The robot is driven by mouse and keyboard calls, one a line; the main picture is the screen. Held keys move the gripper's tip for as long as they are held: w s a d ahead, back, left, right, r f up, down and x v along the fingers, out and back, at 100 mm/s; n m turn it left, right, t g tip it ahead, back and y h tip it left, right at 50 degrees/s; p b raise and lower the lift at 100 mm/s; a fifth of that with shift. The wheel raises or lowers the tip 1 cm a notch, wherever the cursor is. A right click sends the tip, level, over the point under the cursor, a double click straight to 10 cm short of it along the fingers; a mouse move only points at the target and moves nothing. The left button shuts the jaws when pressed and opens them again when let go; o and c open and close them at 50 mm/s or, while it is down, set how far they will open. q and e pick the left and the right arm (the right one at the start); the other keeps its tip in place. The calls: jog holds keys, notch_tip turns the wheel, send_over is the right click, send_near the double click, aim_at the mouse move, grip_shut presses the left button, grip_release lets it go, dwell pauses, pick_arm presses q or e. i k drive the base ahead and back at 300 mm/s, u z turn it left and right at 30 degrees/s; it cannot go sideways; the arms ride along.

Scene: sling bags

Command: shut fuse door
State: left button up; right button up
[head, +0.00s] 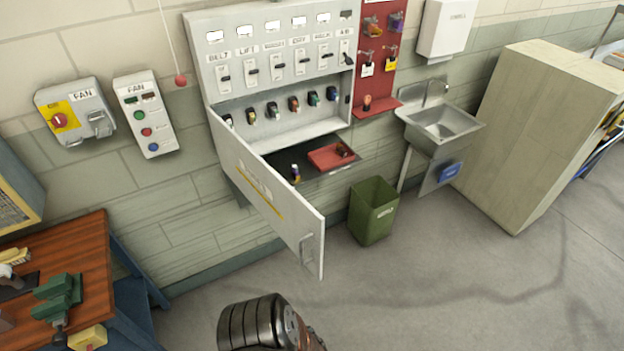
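The white fuse door (265,195) stands wide open, hinged at the lower left of the wall cabinet (230,75) and swung out toward me. Its metal handle (307,249) is near the free edge, and a yellow stripe runs along its face. The cabinet's lower bay is open and shows a row of fuses (294,104) in several colours. A black ribbed part of my own arm shows at the bottom edge, below the handle and apart from the door. I see no fingers of either gripper.
A dark shelf below the bay holds a red tray (332,156) and a loose fuse (295,173). A green bin (373,212) stands on the floor right of the door. A wooden workbench (75,255) is at left. Floor in front is clear.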

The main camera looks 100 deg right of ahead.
aim_at(298, 224)
jog(key=z, duration=2.2)
